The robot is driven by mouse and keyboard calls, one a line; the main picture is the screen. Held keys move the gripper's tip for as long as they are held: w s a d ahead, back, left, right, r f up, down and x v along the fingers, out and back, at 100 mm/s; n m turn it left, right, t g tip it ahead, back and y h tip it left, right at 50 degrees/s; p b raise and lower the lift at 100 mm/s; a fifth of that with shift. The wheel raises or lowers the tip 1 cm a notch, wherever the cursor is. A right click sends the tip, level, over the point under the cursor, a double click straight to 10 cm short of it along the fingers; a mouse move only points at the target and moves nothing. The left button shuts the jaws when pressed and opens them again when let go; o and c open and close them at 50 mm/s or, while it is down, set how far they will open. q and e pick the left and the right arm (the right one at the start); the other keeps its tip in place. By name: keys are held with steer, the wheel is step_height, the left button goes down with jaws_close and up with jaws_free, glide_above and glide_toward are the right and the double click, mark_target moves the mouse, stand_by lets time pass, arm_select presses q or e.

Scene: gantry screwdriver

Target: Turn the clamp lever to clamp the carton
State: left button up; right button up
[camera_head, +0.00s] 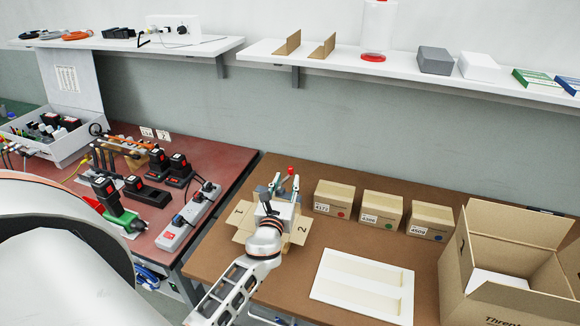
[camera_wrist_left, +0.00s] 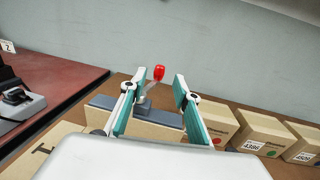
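The clamp lever has a red knob (camera_head: 291,171) at the back of the brown table; in the left wrist view its red knob (camera_wrist_left: 159,73) stands on a thin grey arm. My left gripper (camera_head: 283,190) is open, its two teal-and-white fingers (camera_wrist_left: 155,100) apart, with the knob showing between and beyond them. I see no contact with the lever. Grey-blue clamp parts (camera_wrist_left: 165,117) lie below the knob. A tan carton surface (camera_wrist_left: 150,132) shows between the fingers, mostly hidden by the gripper. My right gripper is not in view.
Tan panels marked 1 (camera_head: 240,213) and 2 (camera_head: 302,231) lie beside the gripper. Three small boxes (camera_head: 381,209) stand to the right. A white tray (camera_head: 325,288) and an open large carton (camera_head: 462,262) are nearer. A red bench (camera_head: 222,158) with tools is left.

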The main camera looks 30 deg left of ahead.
mark_target(290, 170)
arm_select(q)
steer(key=x, duration=0.7)
jaws_close()
